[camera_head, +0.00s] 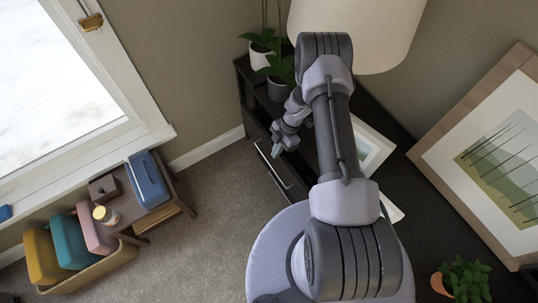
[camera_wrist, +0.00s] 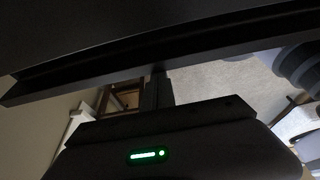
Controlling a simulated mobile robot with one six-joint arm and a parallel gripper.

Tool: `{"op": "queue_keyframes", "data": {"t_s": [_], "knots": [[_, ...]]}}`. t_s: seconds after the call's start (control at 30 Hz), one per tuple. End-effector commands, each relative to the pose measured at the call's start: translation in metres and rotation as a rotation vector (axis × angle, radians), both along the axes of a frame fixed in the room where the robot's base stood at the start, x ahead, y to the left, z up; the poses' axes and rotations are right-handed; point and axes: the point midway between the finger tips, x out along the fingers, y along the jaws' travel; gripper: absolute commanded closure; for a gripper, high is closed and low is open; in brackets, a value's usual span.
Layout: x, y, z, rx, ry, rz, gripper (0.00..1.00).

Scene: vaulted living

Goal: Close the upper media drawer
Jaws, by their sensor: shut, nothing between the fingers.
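The black media cabinet (camera_head: 392,128) stands along the wall, mostly behind my arm in the head view. A dark drawer front with a pale bar handle (camera_head: 273,168) shows on its room-facing side, left of my arm. The upper media drawer appears to stand out from the cabinet, but how far is unclear. My gripper (camera_head: 277,151) is shut and empty, close to the drawer front near the handle's upper end. I cannot tell whether it touches. In the wrist view, a long dark edge (camera_wrist: 150,72) crosses the picture close to the camera; which part it is cannot be told.
Potted plants (camera_head: 279,88) and a lamp (camera_head: 358,30) stand on the cabinet's far end. A framed picture (camera_head: 500,150) and a plant in an orange pot (camera_head: 440,284) are at right. A low bench (camera_head: 150,218) with boxes stands left. Carpet (camera_head: 215,210) between is clear.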

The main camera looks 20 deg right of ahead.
Motion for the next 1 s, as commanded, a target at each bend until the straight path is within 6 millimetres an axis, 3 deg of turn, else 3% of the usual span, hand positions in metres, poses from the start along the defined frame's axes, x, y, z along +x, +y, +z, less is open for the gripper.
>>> {"op": "queue_keyframes", "data": {"t_s": [0.3, 0.8, 1.0], "knots": [[0.005, -0.026, -0.001, 0.000, -0.001, -0.001, 1.00], [0.006, -0.029, 0.000, 0.000, 0.000, 0.000, 1.00], [0.006, -0.029, 0.023, 0.000, 0.000, 0.000, 1.00]]}}
